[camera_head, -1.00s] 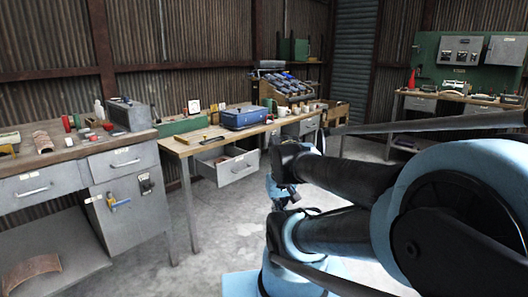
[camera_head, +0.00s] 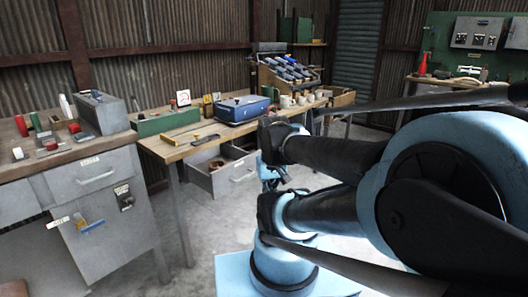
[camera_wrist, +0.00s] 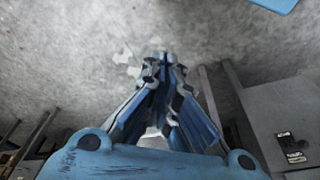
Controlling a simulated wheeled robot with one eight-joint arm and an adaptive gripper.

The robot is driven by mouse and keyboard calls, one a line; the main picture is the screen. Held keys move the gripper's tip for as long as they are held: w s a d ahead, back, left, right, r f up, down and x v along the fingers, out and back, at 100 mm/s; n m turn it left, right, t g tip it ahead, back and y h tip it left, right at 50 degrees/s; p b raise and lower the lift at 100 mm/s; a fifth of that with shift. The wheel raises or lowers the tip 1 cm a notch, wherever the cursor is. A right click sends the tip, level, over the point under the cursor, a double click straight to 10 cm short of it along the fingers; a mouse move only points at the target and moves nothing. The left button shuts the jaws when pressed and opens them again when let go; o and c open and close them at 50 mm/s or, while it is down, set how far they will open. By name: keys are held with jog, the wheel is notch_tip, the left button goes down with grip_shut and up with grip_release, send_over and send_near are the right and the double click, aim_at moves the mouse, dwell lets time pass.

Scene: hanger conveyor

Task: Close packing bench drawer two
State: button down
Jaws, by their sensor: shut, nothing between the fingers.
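A grey drawer (camera_head: 232,178) under the wooden bench (camera_head: 205,146) stands pulled out, with something brown inside it and a pale handle on its front. I cannot read a number on it. My gripper (camera_head: 270,183) is to the right of the drawer front in the head view, partly hidden by my own arm, and appears apart from it. In the wrist view my gripper (camera_wrist: 165,62) is shut and empty, with concrete floor beyond it.
A blue toolbox (camera_head: 243,109) and a green box (camera_head: 166,121) stand on the bench. A grey cabinet bench (camera_head: 95,185) is at the left. Bench legs flank the drawer. The concrete floor (camera_head: 205,235) in front is clear.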

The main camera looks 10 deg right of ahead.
jog(key=shift+w, duration=0.1)
jog(key=w+d+r+m, duration=0.2)
jog(key=w+r+m, duration=0.1)
jog(key=w+m, duration=0.45)
jog(key=w+d+r+m+y, duration=0.1)
jog(key=w+d+r+m, duration=0.15)
jog(key=w+m, duration=0.5)
jog(key=w+d+r+m, duration=0.25)
jog(key=w+m, duration=0.25)
jog(key=w, duration=0.4)
jog(key=w+d+f+m, duration=0.2)
jog(key=w+d+m, duration=0.3)
jog(key=w+m, duration=0.5)
jog(key=w+a+f, duration=0.1)
jog(key=w+f, duration=0.2)
jog(key=f, duration=0.2)
jog(key=w+a+f+n, duration=0.1)
jog(key=w+a+f, duration=0.1)
jog(key=f, duration=0.3)
jog(key=shift+w+a+y, duration=0.25)
jog(key=shift+w+y, duration=0.05)
jog(key=shift+w, duration=0.3)
